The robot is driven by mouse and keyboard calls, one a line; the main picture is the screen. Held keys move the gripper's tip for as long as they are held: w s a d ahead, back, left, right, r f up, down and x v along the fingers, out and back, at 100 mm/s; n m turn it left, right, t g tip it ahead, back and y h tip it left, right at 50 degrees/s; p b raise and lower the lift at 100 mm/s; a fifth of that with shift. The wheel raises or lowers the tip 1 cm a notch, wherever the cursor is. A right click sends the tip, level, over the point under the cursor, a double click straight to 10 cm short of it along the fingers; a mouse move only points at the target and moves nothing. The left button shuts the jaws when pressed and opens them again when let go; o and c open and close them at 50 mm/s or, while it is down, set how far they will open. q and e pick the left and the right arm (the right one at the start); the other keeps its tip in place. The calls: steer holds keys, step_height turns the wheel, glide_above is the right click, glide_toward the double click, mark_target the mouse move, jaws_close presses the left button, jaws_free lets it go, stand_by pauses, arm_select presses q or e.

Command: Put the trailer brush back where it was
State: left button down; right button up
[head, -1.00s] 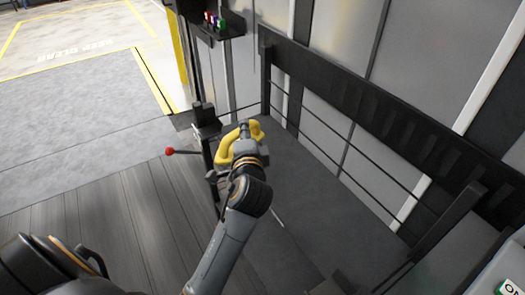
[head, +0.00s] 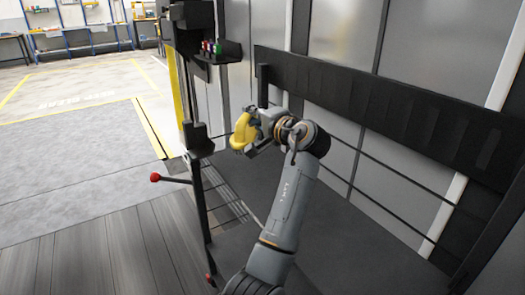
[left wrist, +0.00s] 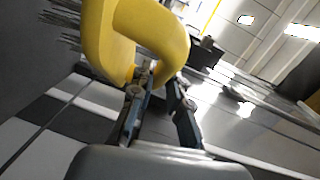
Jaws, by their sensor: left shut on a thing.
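My left gripper (head: 262,139) is shut on a curved yellow handle, which I take to be the trailer brush (head: 241,135). It is held up in front of the grey wall, above the dark floor. In the left wrist view the brush (left wrist: 152,28) is a thick yellow loop between and above the fingertips (left wrist: 160,98). Dark bristle-like strands show at the upper left there; whether they belong to the brush is unclear. My right gripper is not in view.
A black post with a red-knobbed lever (head: 156,177) stands just left of the gripper. A dark shelf (head: 222,52) with small coloured items is above it. A black rail (head: 390,105) runs along the wall at right. Open floor (head: 70,150) lies to the left.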

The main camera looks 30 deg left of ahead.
arm_select(q)
steer(key=w+f, duration=0.1)
steer(key=w, duration=0.2)
steer(key=w+a+f+b, duration=0.1)
steer(key=w, duration=0.1)
steer(key=shift+w+f, duration=0.35)
steer(key=w+f+b, duration=0.1)
steer(key=f, duration=0.2)
steer(key=w+f+b, duration=0.1)
steer(key=w+f, duration=0.1)
steer(key=w+a+f, duration=0.1)
steer(key=w+f, duration=0.1)
steer(key=f, duration=0.1)
steer(key=shift+f+b, duration=0.35)
steer(key=shift+b, duration=0.05)
steer(key=shift+d+f, duration=0.1)
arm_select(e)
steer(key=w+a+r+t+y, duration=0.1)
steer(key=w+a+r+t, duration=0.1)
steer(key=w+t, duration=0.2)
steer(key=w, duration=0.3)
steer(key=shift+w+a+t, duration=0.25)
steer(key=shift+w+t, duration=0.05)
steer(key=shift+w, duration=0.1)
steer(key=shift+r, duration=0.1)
